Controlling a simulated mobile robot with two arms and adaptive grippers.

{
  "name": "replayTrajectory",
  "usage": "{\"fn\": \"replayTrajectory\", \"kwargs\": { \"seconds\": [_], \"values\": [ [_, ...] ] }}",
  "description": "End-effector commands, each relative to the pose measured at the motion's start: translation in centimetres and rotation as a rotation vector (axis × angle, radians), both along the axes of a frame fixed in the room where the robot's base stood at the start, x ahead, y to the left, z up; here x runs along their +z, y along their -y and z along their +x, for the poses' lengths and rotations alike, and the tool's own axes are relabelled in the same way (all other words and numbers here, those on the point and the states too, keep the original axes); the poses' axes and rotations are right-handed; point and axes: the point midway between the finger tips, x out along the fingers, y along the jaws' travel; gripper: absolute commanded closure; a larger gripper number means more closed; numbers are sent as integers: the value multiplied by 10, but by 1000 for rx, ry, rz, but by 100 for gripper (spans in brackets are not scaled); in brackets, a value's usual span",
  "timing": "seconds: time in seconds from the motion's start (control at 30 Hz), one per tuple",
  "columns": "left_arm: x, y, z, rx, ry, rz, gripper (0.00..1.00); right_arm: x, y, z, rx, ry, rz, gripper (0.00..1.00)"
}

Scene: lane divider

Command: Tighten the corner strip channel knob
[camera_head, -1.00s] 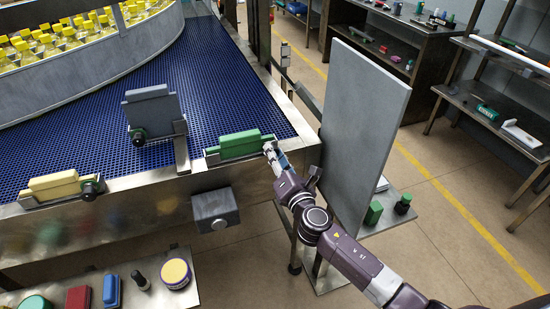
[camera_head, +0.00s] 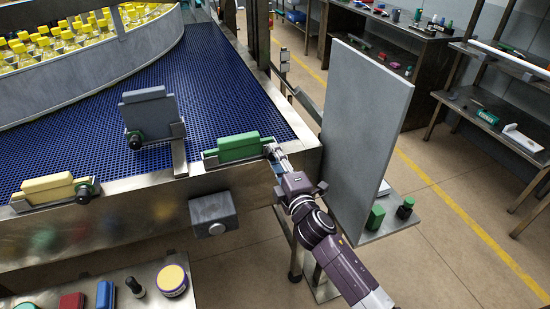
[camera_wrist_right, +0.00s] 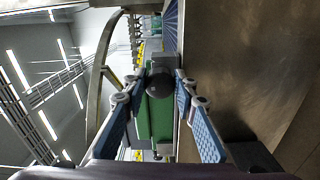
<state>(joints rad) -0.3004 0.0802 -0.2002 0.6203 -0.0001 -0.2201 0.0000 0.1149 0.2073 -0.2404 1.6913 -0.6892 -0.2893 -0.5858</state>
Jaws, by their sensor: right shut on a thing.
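A green strip (camera_head: 239,147) sits in a metal channel at the near right corner of the blue conveyor. The channel's dark round knob (camera_wrist_right: 159,85) shows in the right wrist view, in front of the green strip's end (camera_wrist_right: 150,120). My right gripper (camera_head: 272,151) is at the right end of this channel. In the right wrist view its two blue-padded fingers (camera_wrist_right: 163,82) are on either side of the knob and shut on it. In the head view the fingers mostly hide the knob. My left gripper is not in view.
A tall grey panel (camera_head: 362,120) stands just right of my right arm. A yellow strip (camera_head: 48,187) in a channel with a dark knob (camera_head: 84,195) is at left. A grey plate (camera_head: 147,108) stands on the conveyor (camera_head: 215,85). A grey box (camera_head: 213,212) hangs below the edge.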

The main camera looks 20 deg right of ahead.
Motion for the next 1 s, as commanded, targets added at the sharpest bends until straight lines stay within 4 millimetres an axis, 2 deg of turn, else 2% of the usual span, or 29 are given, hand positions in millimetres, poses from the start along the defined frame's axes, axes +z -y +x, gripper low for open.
{"fn": "replayTrajectory", "kwargs": {
  "seconds": [0.33, 0.87, 0.9, 1.0],
  "values": [
    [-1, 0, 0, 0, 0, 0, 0, -5, -1, -1, 0, -12, 130, 98],
    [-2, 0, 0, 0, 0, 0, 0, -6, -1, -1, 0, -14, 149, 98],
    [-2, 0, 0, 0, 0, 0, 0, -6, -1, -1, 0, -14, 149, 69],
    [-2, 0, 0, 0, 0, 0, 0, -5, -1, -1, 0, -13, 148, 58]
  ]
}}
